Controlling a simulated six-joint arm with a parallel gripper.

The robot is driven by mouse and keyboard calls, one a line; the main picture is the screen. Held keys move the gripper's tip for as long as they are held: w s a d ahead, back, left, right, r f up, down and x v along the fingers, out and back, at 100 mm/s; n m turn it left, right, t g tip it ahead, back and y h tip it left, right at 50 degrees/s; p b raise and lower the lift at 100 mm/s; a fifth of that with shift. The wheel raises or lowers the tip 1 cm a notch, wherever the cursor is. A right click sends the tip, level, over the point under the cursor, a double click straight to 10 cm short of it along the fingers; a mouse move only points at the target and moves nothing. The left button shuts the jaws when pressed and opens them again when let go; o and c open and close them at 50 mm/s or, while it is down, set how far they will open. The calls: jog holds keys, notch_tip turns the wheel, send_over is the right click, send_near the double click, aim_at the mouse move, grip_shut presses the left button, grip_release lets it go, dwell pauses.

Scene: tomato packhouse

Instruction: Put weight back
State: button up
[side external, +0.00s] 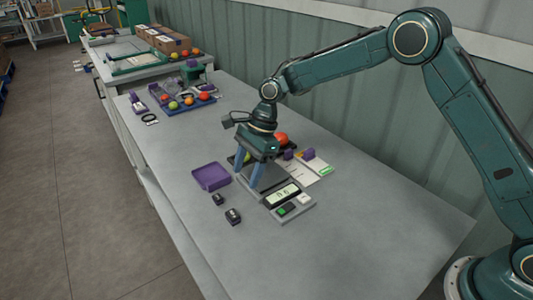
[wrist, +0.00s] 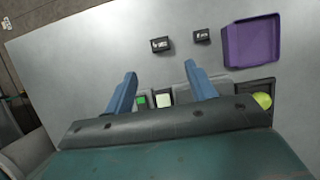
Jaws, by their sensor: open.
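Two small black weights with pale labels lie on the table: the larger (side external: 233,216) nearer the front edge, the smaller (side external: 218,199) beside the purple tray (side external: 211,177). Both weights show in the wrist view, the larger (wrist: 160,44) left of the smaller (wrist: 202,35). My gripper (side external: 247,178) points down over the scale (side external: 293,212), with its blue fingers spread and nothing visible between them.
Behind my gripper, a dark tray with a red tomato (side external: 281,139) is partly hidden. Papers (side external: 312,172) with purple items lie to its right. A blue tray of tomatoes (side external: 190,106) stands farther back. The table front right is clear.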

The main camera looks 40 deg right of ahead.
jog(key=shift+r, duration=0.15)
jog(key=s+d+r+n+t+h, duration=0.1)
jog(key=s+d+r+n+t, duration=0.1)
jog(key=s+d+r+n, duration=0.45)
jog(key=s+d+r+n+t+h, duration=0.1)
jog(key=s+d+r+n, duration=0.25)
jog(key=s+r, duration=0.65)
jog(key=s+d+r+n+t+h, duration=0.1)
jog(key=s+d+n, duration=0.3)
jog(key=s, duration=0.5)
jog(key=s+d+r+n+t+h, duration=0.1)
jog(key=s+d+n, duration=0.3)
jog(key=s, duration=0.5)
jog(key=shift+s+d+t, duration=0.15)
jog(key=shift+s+t, duration=0.15)
jog(key=shift+s, duration=0.05)
jog(key=shift+r, duration=0.1)
